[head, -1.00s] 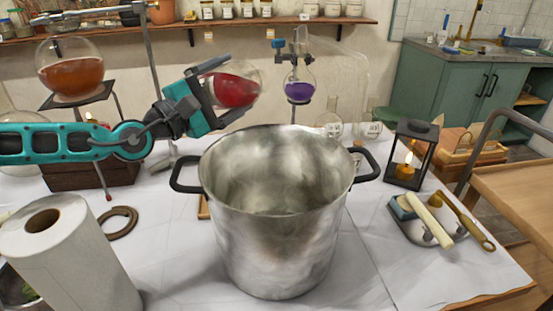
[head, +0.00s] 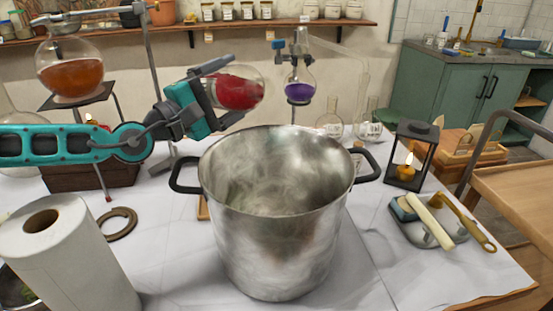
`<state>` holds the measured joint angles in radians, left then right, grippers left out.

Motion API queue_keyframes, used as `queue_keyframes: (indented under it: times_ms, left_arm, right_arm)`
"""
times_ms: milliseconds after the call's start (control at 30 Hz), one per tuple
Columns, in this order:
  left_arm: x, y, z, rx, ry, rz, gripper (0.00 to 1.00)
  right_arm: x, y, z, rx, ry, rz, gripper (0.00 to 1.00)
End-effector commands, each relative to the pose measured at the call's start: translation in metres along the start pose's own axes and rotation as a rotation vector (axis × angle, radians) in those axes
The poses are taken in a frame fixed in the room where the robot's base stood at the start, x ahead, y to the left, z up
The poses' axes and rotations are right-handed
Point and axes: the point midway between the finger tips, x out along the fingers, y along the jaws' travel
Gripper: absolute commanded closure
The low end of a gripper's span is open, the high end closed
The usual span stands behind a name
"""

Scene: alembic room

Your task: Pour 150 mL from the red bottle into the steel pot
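The large steel pot (head: 275,240) stands upright on the white-covered table, with a dark handle on each side. Its visible inside wall looks bare; the bottom is hidden. My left gripper (head: 222,90) is shut on the red bottle (head: 240,88), a round clear glass vessel with red liquid in it. It holds the bottle in the air, above and behind the pot's rim at the left. The bottle's neck and opening cannot be made out. No stream of liquid shows. My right gripper is not in view.
A flask of amber liquid (head: 72,72) sits on a stand at the left. A flask of purple liquid (head: 299,84) hangs behind the pot. A lantern with a lit candle (head: 408,160) and a tray (head: 428,236) are at the right. A paper roll (head: 70,260) stands front left.

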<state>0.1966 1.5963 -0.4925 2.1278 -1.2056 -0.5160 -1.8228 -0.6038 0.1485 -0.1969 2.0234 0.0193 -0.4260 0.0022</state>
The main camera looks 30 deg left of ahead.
Motion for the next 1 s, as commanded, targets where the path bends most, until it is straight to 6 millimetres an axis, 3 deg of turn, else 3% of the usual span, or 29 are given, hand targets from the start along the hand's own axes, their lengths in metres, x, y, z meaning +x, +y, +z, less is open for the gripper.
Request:
queue_keyframes:
  times_ms: [1000]
  left_arm:
    - [0.0004,0.002,0.0068,0.11,-0.022,0.008,0.74]
  right_arm:
    - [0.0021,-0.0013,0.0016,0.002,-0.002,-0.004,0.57]
